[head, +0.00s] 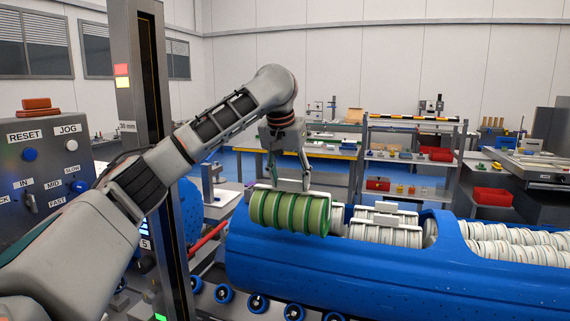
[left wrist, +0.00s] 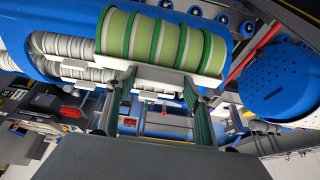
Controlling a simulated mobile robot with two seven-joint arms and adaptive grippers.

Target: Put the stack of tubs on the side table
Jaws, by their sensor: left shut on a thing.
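The stack of tubs (head: 288,213) is a row of green tubs lying on their sides, with a white carrier piece along the top. My left gripper (head: 287,184) is above it in the head view, fingers pointing down, shut on the white carrier piece. In the left wrist view the green stack (left wrist: 163,45) is in front of the fingers (left wrist: 157,88). The stack overlaps the left part of the long blue tub carrier (head: 300,262); I cannot tell whether they touch. A white-topped surface (head: 222,199) behind on the left may be the side table. My right gripper is out of view.
More white tubs (head: 385,233) lie in rows in the blue carrier, to the right of the green stack. A grey post (head: 150,100) and a control panel (head: 45,165) stand on the left. Blue rollers (head: 257,302) run along the carrier's front. Shelves (head: 405,165) stand behind.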

